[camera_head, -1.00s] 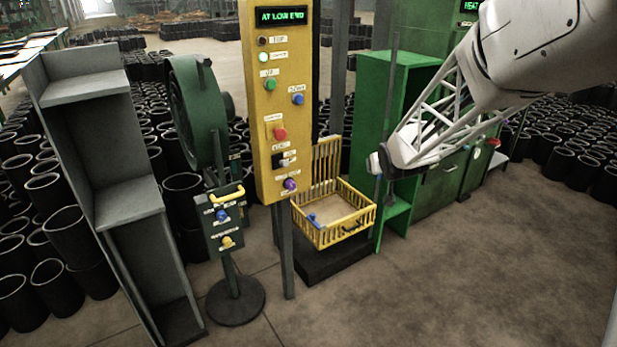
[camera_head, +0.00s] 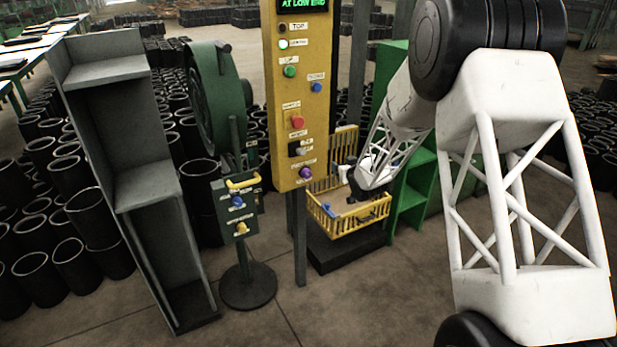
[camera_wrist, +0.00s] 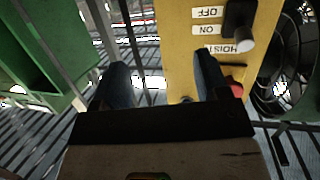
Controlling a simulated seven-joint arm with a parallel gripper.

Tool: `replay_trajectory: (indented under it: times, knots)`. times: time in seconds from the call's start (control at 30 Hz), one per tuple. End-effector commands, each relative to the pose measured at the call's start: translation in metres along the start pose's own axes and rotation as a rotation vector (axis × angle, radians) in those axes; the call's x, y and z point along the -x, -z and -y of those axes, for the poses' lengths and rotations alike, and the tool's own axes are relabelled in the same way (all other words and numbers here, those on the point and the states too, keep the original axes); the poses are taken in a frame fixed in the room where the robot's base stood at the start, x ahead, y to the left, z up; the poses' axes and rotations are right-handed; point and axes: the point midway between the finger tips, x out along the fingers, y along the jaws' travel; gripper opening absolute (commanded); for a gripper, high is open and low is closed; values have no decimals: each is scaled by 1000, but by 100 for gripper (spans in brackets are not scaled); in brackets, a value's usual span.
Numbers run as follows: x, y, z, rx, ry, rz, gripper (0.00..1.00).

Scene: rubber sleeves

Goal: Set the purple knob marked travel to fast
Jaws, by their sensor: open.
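The purple knob (camera_head: 305,172) sits at the bottom of the yellow control panel (camera_head: 292,95), below a black switch. The label by the knob is too small to read, and its setting cannot be made out. My gripper (camera_head: 345,172) is just right of the knob in the head view, over the yellow basket and apart from the panel as far as I can tell. In the wrist view my gripper (camera_wrist: 160,72) has its two dark fingers spread with nothing held between them. The panel (camera_wrist: 180,65) is behind the right finger there; the purple knob is not visible in that view.
A black switch (camera_head: 295,149) and red button (camera_head: 297,122) are above the knob. The yellow basket (camera_head: 345,222) stands right of the panel post. A small green pedestal box (camera_head: 236,210) with blue and yellow knobs is to the left. A green cabinet (camera_head: 413,190) stands at right.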

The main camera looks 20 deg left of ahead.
Motion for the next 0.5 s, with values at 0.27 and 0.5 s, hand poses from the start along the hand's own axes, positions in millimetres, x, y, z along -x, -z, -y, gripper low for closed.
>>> replay_trajectory:
  times: [0.27,0.5]
  knots:
    - [-51,-47,36,-3,98,-105,68]
    - [-80,-82,64,-14,171,-185,68]
